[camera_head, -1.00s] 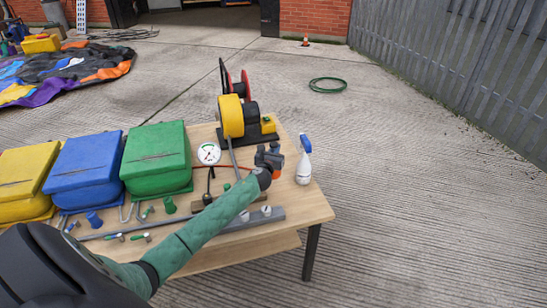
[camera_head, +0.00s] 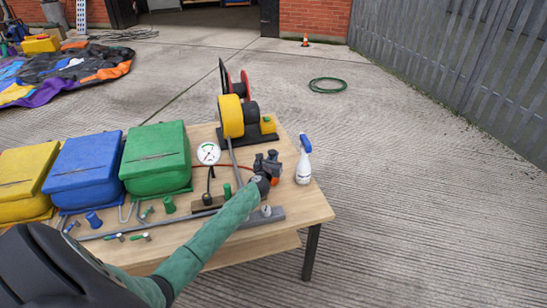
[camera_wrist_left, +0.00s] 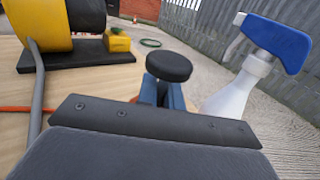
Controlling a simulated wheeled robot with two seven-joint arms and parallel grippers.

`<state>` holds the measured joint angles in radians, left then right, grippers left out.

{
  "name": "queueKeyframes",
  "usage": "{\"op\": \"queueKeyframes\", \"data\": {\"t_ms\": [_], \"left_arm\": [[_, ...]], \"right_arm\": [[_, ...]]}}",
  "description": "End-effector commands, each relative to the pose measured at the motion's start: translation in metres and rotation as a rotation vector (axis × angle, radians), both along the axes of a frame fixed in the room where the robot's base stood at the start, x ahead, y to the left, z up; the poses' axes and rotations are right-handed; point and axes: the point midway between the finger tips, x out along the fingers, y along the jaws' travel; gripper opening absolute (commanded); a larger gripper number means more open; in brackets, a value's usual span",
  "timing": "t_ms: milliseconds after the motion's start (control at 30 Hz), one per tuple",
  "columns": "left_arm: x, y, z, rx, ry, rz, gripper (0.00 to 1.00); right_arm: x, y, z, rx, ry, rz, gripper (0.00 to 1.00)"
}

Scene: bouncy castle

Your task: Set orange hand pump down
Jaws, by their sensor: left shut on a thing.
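My left gripper (camera_head: 267,163) is over the right end of the wooden table, shut on the orange hand pump (camera_head: 275,181). Only a small orange part of the pump shows beside the dark fingers; the gripper and forearm hide the rest. In the left wrist view a round black knob (camera_wrist_left: 169,66) stands upright between the bluish fingers (camera_wrist_left: 172,97), with the wrist housing hiding what is below. The pump is low, close to the table top (camera_head: 303,212); I cannot tell whether it touches. My right gripper is not in view.
A white and blue spray bottle (camera_head: 304,162) stands just right of the gripper. A yellow and black blower (camera_head: 231,117) is behind it. A pressure gauge (camera_head: 208,153), green box (camera_head: 156,158) and small fittings lie left. Bare wood shows near the right front corner.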

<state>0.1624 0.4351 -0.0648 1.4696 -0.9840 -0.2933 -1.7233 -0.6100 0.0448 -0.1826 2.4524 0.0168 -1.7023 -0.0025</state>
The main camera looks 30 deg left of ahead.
Motion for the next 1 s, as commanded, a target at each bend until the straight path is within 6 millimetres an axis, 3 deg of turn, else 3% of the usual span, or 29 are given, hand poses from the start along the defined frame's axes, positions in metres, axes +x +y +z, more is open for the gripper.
{"op": "queueKeyframes", "data": {"t_ms": [33,167,567,1000], "left_arm": [[0.0,0.0,-0.001,0.0,-0.001,0.0,0.0],[0.0,0.0,-0.001,0.0,0.0,0.0,0.29],[-0.003,-0.001,0.0,0.001,0.001,0.0,0.3],[-0.065,-0.019,-0.001,0.001,0.001,-0.001,0.3]], "right_arm": [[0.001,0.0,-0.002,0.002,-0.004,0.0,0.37],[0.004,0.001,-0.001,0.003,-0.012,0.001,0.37],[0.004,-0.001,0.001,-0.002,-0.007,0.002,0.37],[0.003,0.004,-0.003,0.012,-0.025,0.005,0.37]]}}
